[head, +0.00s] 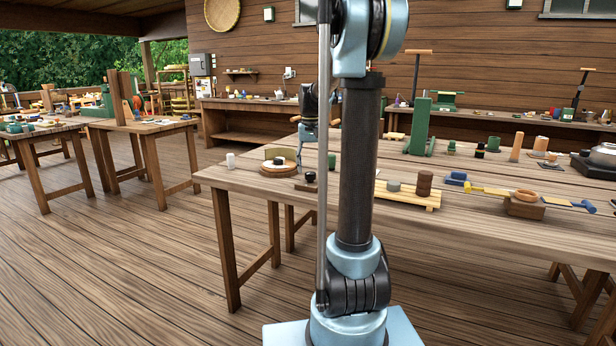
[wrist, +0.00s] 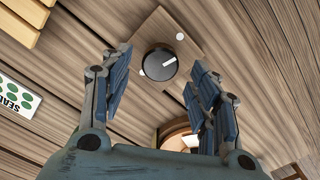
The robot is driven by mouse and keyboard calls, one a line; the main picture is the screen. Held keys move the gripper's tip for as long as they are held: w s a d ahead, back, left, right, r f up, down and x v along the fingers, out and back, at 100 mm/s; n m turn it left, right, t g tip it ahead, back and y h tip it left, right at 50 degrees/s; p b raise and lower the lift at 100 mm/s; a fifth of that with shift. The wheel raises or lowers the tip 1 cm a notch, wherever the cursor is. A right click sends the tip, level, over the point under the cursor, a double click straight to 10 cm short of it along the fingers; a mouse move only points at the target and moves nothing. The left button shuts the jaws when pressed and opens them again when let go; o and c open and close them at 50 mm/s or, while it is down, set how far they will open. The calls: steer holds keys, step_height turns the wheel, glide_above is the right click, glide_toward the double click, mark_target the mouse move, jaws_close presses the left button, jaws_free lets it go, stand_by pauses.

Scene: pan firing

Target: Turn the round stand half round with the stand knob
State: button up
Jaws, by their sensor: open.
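The stand knob (wrist: 160,65) is a dark round dial with a white line pointing to the upper right. It sits on a square wooden plate (wrist: 150,32) with a white dot. In the head view the knob (head: 310,177) is small and dark near the table's left end. The round stand (head: 279,170) is a wooden disc beside it, with a pale round piece on top. In the wrist view the stand's rim (wrist: 172,126) is partly hidden behind my gripper. My gripper (wrist: 157,70) is open, its fingers on either side of the knob; contact cannot be told.
A yellow slatted board (head: 407,196) with small blocks lies to the right on the table. A white card with green dots (wrist: 18,102) lies at the left in the wrist view.

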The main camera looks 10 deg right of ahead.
mark_target(310, 173)
steer(key=shift+f, duration=1.85)
steer(key=c, duration=1.1)
